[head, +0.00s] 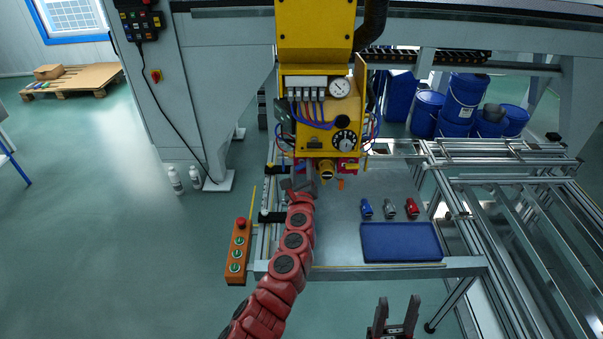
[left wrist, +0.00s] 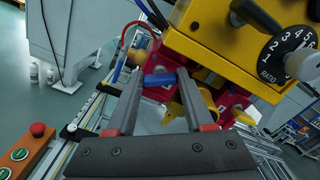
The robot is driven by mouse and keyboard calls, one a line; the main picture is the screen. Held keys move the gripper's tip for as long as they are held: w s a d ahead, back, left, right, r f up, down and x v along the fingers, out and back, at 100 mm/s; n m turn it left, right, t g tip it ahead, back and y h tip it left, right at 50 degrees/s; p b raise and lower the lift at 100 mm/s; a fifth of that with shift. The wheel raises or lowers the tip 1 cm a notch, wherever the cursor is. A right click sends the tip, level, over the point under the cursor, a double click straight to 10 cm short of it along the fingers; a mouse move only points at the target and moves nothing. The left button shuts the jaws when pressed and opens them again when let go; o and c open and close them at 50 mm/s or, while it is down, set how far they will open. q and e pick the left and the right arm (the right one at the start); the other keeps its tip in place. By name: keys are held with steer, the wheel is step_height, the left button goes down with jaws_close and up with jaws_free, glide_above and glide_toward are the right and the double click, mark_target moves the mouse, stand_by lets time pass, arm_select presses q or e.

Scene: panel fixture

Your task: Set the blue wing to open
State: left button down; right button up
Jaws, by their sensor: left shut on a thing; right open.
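The blue wing (left wrist: 158,80) is a small blue handle on a red valve body (left wrist: 158,62) under the yellow panel box. In the left wrist view it lies roughly crosswise between the fingertips of my left gripper (left wrist: 160,84), which is shut on it. In the head view my left gripper (head: 300,184) is at the lower left of the yellow panel (head: 320,115) and hides the blue wing. A yellow wing (head: 327,171) sits just to the right; it also shows in the left wrist view (left wrist: 193,103). My right gripper (head: 395,316) is open and empty at the bottom.
Blue, grey and red fittings (head: 389,207) stand on the table behind a blue tray (head: 400,242). An orange button box (head: 238,252) is at the table's left edge. A ratio dial (head: 345,141) and hoses are close above the valves. Aluminium rails (head: 500,165) lie to the right.

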arm_select(q)
steer(key=n+b, duration=0.2)
steer(key=n, duration=0.1)
steer(key=n+b, duration=0.2)
steer(key=n, duration=0.1)
steer(key=n+b, duration=0.2)
steer(key=n, duration=0.1)
steer(key=shift+f+n+b, duration=0.3)
steer(key=shift+f, duration=0.05)
steer(key=shift+r+n+b, duration=0.15)
steer(key=shift+n+b, duration=0.65)
steer(key=shift+n, duration=0.2)
steer(key=shift+c, duration=1.4)
jaws_free()
steer(key=shift+r, duration=0.1)
